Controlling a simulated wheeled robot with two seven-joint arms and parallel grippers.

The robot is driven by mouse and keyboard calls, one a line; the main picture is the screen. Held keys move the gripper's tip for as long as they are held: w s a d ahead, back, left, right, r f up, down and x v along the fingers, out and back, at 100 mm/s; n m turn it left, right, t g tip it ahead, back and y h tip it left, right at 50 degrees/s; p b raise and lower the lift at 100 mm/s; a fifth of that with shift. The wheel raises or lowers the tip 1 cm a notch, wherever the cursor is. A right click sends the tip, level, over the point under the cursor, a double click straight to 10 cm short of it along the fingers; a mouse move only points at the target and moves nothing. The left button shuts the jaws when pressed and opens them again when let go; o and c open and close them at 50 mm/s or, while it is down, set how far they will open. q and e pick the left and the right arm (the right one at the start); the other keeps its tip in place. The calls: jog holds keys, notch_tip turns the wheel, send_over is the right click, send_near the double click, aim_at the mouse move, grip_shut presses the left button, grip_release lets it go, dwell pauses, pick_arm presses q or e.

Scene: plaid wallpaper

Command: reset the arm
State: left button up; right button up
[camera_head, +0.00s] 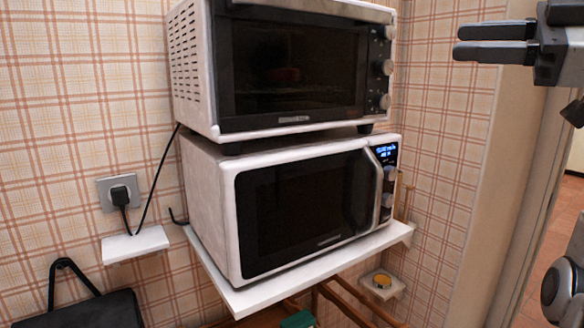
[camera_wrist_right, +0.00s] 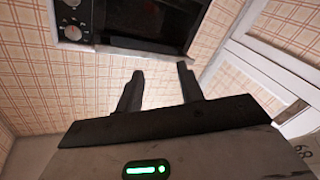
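My right gripper (camera_head: 458,42) is at the top right of the head view, its two dark fingers pointing left with a gap between them. It is open and empty, and stands in the air to the right of the stacked ovens. In the right wrist view the fingers of this gripper (camera_wrist_right: 160,69) are also apart, with nothing between them. Part of my right arm shows along the right edge of the head view. My left gripper is not in view.
A toaster oven (camera_head: 290,70) stands on a white microwave (camera_head: 300,210), which sits on a white wall shelf (camera_head: 330,264). A black plug (camera_head: 119,195) is in the wall socket at left. A small shelf (camera_head: 136,246) is below it. A doorway opens at right.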

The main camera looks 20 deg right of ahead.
jog(key=w+a+f+n+g+y, duration=0.3)
jog(key=a+f+n+y, duration=0.1)
jog(key=a+f, duration=0.2)
jog(key=w+a+f+n+g+y, duration=0.2)
jog(key=w+a+f+n+y, duration=0.1)
jog(key=a+f+y, duration=0.2)
jog(key=w+f+m+t+h, duration=0.2)
jog(key=f+m+t+h, duration=0.6)
jog(key=f, duration=0.6)
jog(key=w+f+m+t+h, duration=0.1)
jog(key=f+m+t+h, duration=0.4)
jog(key=f+m, duration=0.65)
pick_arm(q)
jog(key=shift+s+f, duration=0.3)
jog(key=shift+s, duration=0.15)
pick_arm(e)
jog(key=s+a+f+g+h, duration=0.1)
jog(key=s+f+g, duration=0.3)
jog(key=f, duration=0.5)
jog(key=s+a+f+g+h, duration=0.1)
jog(key=s+a+f+g, duration=0.3)
jog(key=s+f, duration=0.4)
jog(key=s+a+f+n+g+h, duration=0.1)
jog(key=s+f, duration=0.5)
jog(key=f, duration=0.6)
jog(key=a+g+h, duration=0.1)
jog(key=a+g, duration=0.1)
jog(key=g, duration=0.1)
jog(key=shift+a+f, duration=0.2)
